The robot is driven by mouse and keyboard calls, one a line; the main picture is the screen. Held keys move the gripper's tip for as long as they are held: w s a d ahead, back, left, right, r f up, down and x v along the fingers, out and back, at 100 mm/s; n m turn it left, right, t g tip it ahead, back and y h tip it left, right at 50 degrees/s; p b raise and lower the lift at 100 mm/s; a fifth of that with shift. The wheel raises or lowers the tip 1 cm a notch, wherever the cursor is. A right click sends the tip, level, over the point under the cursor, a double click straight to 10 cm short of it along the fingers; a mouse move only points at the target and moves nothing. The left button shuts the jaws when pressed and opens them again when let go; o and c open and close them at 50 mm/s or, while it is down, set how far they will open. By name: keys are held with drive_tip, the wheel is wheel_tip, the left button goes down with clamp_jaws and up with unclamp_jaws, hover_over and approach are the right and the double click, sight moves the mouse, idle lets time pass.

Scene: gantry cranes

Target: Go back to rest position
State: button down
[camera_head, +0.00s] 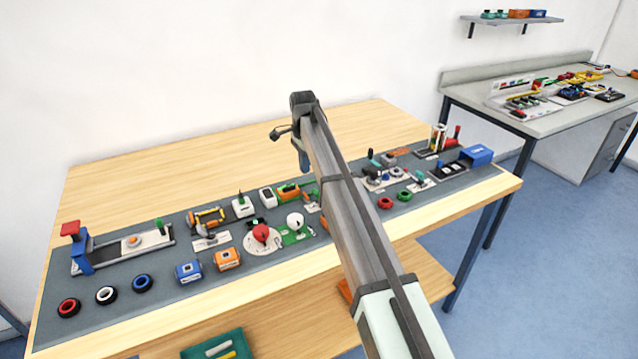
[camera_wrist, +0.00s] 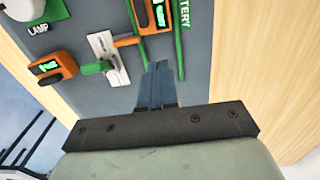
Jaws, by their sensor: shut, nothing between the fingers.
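My gripper (camera_head: 303,158) is at the far end of my arm, above the wooden table (camera_head: 120,180) near the back edge of the grey mat (camera_head: 175,290). In the wrist view its two blue-grey fingers (camera_wrist: 157,85) are together with nothing between them. Below the fingers, the wrist view shows the grey mat with an orange block with a green display (camera_wrist: 52,68), a white plate (camera_wrist: 107,58) with a green piece beside it, and another orange block (camera_wrist: 152,14). My arm hides part of the mat's middle in the head view.
On the mat stand a red-and-blue device (camera_head: 78,245), several rings, a red bulb on a round base (camera_head: 261,235) and a blue box (camera_head: 477,154). A green tray (camera_head: 215,345) lies below. A second workbench (camera_head: 470,95) stands at right. The table's back part is clear.

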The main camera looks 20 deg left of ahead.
drive_tip(key=shift+r, duration=0.65)
